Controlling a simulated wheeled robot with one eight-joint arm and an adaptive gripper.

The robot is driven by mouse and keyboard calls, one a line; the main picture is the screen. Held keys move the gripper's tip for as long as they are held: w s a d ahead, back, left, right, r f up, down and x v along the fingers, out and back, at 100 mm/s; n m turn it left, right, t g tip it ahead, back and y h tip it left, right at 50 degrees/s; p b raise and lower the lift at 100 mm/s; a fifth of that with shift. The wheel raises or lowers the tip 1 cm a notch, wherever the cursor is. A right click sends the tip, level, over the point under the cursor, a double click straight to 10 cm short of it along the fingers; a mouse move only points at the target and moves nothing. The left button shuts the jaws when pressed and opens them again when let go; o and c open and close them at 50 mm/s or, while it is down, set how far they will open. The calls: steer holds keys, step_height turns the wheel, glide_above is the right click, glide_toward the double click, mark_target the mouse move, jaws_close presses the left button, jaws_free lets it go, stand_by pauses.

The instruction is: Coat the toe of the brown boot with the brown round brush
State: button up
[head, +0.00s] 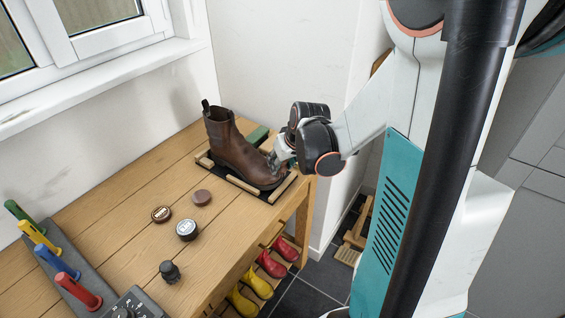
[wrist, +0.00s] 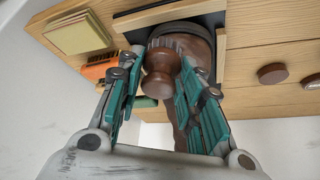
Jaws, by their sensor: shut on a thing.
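The brown boot (head: 232,145) stands upright on a dark mat edged with wooden strips, at the far end of the bench, toe toward the right. My gripper (head: 278,157) is at its toe end, and my wrist hides part of that area. In the wrist view, the teal fingers of my gripper (wrist: 165,65) are closed around the brown round brush (wrist: 160,82), whose knob-shaped wooden handle faces the camera. The boot (wrist: 199,33) shows behind the brush. I cannot tell whether the bristles touch the toe, or how much of it is coated.
On the bench are a brown lid (head: 202,197), an open tin (head: 161,213), a white-labelled tin (head: 187,229) and a dark knob-like item (head: 169,271). Coloured handles stand at left. A yellow pad (wrist: 78,35) and an orange item (wrist: 98,70) lie near the boot. Red and yellow wellies sit below.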

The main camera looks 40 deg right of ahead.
mark_target(261, 158)
steer(key=shift+w+a+r, duration=0.15)
steer(key=shift+w+a, duration=0.2)
steer(key=shift+w, duration=0.65)
steer(key=shift+w+a+r, duration=0.15)
steer(key=shift+w+a, duration=0.2)
steer(key=shift+w, duration=0.6)
steer(key=shift+w+a+r, duration=0.15)
steer(key=shift+w+a, duration=0.2)
steer(key=shift+w, duration=0.65)
steer(key=shift+r, duration=0.1)
steer(key=shift+s+d+r+p, duration=0.1)
steer(key=shift+s+r+p, duration=0.1)
steer(key=shift+r+p, duration=1.1)
steer(key=shift+s+r+p, duration=0.15)
steer(key=shift+r+p, duration=0.75)
steer(key=shift+r, duration=0.7)
step_height(261, 158, up, 3)
steer(key=shift+s+d+p, duration=0.1)
steer(key=shift+s+p, duration=0.05)
steer(key=shift+p, duration=0.95)
steer(key=shift+f, duration=0.1)
steer(key=shift+w+a+f+g+h+b, duration=0.15)
steer(key=shift+w+a+f+g+b, duration=0.25)
steer(key=shift+f, duration=0.15)
steer(key=shift+w+a+f+g+h+b, duration=0.15)
steer(key=shift+w+a+f+g+b, duration=0.2)
steer(key=shift+f, duration=0.2)
